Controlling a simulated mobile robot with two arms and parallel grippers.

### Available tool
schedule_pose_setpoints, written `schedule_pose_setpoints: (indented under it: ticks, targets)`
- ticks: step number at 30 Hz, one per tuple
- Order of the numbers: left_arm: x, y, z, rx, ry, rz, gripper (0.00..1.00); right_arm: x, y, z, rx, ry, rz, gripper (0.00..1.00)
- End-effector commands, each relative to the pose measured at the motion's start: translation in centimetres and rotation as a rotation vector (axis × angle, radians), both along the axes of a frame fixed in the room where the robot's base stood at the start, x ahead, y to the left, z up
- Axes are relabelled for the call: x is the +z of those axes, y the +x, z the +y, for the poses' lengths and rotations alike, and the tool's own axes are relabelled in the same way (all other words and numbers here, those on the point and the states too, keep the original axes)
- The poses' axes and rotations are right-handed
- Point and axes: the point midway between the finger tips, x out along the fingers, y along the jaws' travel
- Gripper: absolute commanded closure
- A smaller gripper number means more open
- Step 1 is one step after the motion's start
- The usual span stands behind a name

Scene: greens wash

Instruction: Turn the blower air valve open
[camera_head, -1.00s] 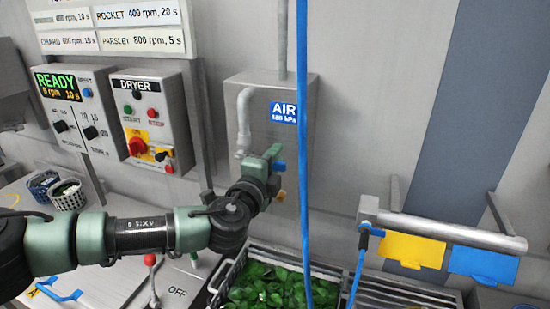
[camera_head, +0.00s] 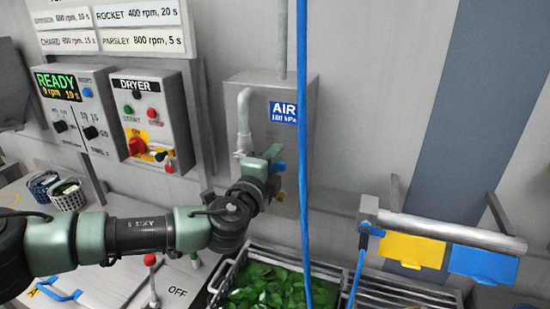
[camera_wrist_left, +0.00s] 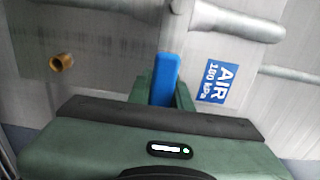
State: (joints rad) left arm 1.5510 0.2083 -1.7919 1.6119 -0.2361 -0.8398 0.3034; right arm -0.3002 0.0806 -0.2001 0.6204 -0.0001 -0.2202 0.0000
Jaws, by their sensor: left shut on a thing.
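The blower air valve's blue handle (camera_wrist_left: 165,80) shows between the two green fingers of my left gripper (camera_wrist_left: 162,92) in the left wrist view. The gripper is shut on it. The grey air box (camera_head: 320,110) on the wall carries a blue AIR 180 kPa label (camera_head: 283,112) and a grey pipe (camera_head: 244,115) above the gripper. My right gripper is not in view.
A brass fitting (camera_wrist_left: 62,62) sticks out beside the handle. A blue hose (camera_head: 303,130) hangs in front of the air box. A rack of greens (camera_head: 265,285) stands below. The dryer panel (camera_head: 152,120) is at left, and a metal bar with yellow and blue flags (camera_head: 450,232) at right.

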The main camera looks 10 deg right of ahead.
Motion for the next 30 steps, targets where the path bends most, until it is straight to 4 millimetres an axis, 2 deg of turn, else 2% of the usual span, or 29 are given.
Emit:
schedule_pose_setpoints:
  ticks: [10,17,23,30]
  targets:
    - [-0.1,0.0,0.0,0.0,-0.004,0.005,1.0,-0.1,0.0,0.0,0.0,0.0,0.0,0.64]
    - [0.0,0.0,0.1,0.002,-0.061,0.044,1.0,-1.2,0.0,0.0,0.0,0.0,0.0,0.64]
    - [1.1,0.1,0.1,0.0,-0.167,0.116,1.0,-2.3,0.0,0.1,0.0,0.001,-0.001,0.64]
    - [2.7,0.3,0.5,0.001,-0.317,0.217,1.0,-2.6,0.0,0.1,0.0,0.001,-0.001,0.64]
